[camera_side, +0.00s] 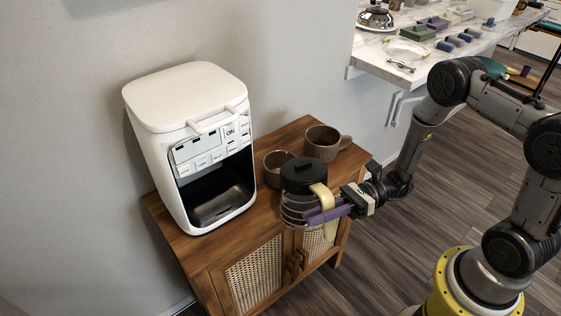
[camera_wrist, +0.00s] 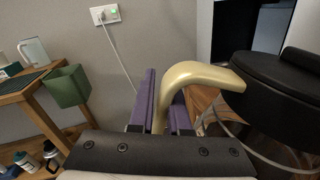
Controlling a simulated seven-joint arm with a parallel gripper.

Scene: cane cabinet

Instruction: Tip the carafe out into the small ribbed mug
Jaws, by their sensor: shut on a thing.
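The carafe (camera_side: 302,178) has a black lid, a clear body and a cream handle. My gripper (camera_side: 326,212), with purple fingers, is shut on the handle and holds the carafe upright near the front edge of the cabinet top. In the wrist view the handle (camera_wrist: 196,76) passes between my fingers (camera_wrist: 163,104), with the black lid (camera_wrist: 275,84) at the right. The small ribbed mug (camera_side: 275,164) is brown and stands just behind and left of the carafe, partly hidden by it. A larger ribbed mug (camera_side: 323,143) stands behind to the right. I cannot see liquid clearly in the carafe.
A white coffee machine (camera_side: 190,140) stands on the left of the wooden cabinet (camera_side: 170,222), its bay empty. A marble counter (camera_side: 372,64) with dishes is at the back right. The wrist view shows a green bin (camera_wrist: 68,86) beside a wooden table (camera_wrist: 20,84).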

